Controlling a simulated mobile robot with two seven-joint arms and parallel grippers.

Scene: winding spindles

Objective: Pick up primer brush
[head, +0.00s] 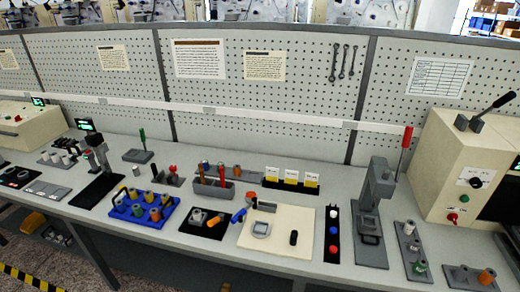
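I cannot pick out the primer brush for certain. A grey open holder (212,188) near the middle of the bench has several thin upright handles in it, red and dark, too small to identify. A blue piece (239,215) and a small orange piece (251,196) sit at the left edge of a cream board (281,219). The board also bears a grey square dish (261,229) and a small black piece (293,238). Neither of my grippers is in view.
A blue tray (128,212) with several coloured spools lies left of the holder. A grey press (373,200) with a red upright handle nearby and a cream machine (463,165) stand at right. A pegboard wall (270,110) closes the back. Clear bench strips lie between the items.

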